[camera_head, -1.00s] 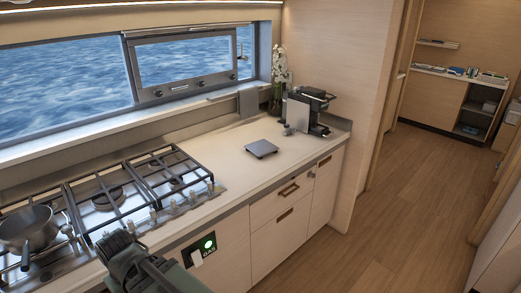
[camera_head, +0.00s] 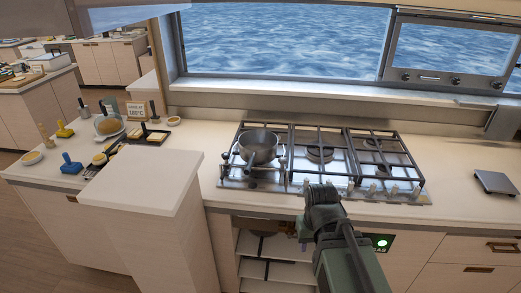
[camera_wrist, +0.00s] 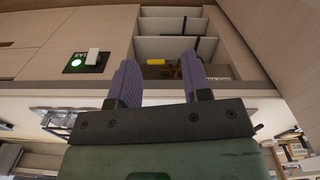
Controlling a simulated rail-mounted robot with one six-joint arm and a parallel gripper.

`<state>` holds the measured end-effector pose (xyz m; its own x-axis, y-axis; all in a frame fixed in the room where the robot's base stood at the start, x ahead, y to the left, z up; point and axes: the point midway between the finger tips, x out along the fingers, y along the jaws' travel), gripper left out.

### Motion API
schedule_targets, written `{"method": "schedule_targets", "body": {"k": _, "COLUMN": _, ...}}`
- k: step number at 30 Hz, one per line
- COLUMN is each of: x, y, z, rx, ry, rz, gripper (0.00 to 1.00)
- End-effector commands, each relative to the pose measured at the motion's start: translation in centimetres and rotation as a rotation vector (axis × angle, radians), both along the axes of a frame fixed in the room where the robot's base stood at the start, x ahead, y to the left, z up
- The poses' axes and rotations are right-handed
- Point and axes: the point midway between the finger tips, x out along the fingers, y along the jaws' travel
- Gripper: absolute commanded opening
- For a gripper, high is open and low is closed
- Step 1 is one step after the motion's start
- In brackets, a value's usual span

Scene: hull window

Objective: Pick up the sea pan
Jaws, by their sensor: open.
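The sea pan (camera_head: 259,146) is a grey metal pot on the left burner of the gas hob (camera_head: 272,186). It stands upright, with its handle towards the front. My arm rises in front of the counter, right of and nearer than the pan; my gripper's fingertips cannot be made out in the head view. In the wrist view my gripper (camera_wrist: 158,70) shows two purple fingers spread apart with nothing between them. They face the cabinet front and an open shelf compartment (camera_wrist: 178,24). The pan cannot be made out in the wrist view.
A raised white block (camera_head: 145,180) stands left of the hob. Beyond it, a side counter holds a glass dome (camera_head: 108,122), a blue-handled tool (camera_head: 71,164) and small bowls. A flat grey scale (camera_head: 496,182) lies at right. A green-lit gas panel (camera_head: 381,243) is below the hob.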

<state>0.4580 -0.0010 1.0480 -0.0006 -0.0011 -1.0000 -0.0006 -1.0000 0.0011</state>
Motion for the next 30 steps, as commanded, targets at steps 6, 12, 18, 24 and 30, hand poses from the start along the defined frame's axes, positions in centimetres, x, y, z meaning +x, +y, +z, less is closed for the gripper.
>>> {"method": "schedule_targets", "body": {"k": 6, "x": 0.0, "y": 0.0, "z": 0.0, "rx": 0.0, "ry": 0.0, "rz": 0.0, "gripper": 0.44}}
{"method": "schedule_targets", "body": {"k": 12, "x": 0.0, "y": 0.0, "z": 0.0, "rx": 0.0, "ry": 0.0, "rz": 0.0, "gripper": 0.44}}
{"method": "schedule_targets", "body": {"k": 18, "x": 0.0, "y": 0.0, "z": 0.0, "rx": 0.0, "ry": 0.0, "rz": 0.0, "gripper": 0.55}}
{"method": "schedule_targets", "body": {"k": 24, "x": 0.0, "y": 0.0, "z": -0.3, "rx": 0.0, "ry": 0.0, "rz": 0.0, "gripper": 0.55}}
{"method": "schedule_targets", "body": {"k": 30, "x": 4.6, "y": 1.5, "z": -5.3, "rx": 0.082, "ry": -0.015, "rz": 0.0, "gripper": 0.55}}
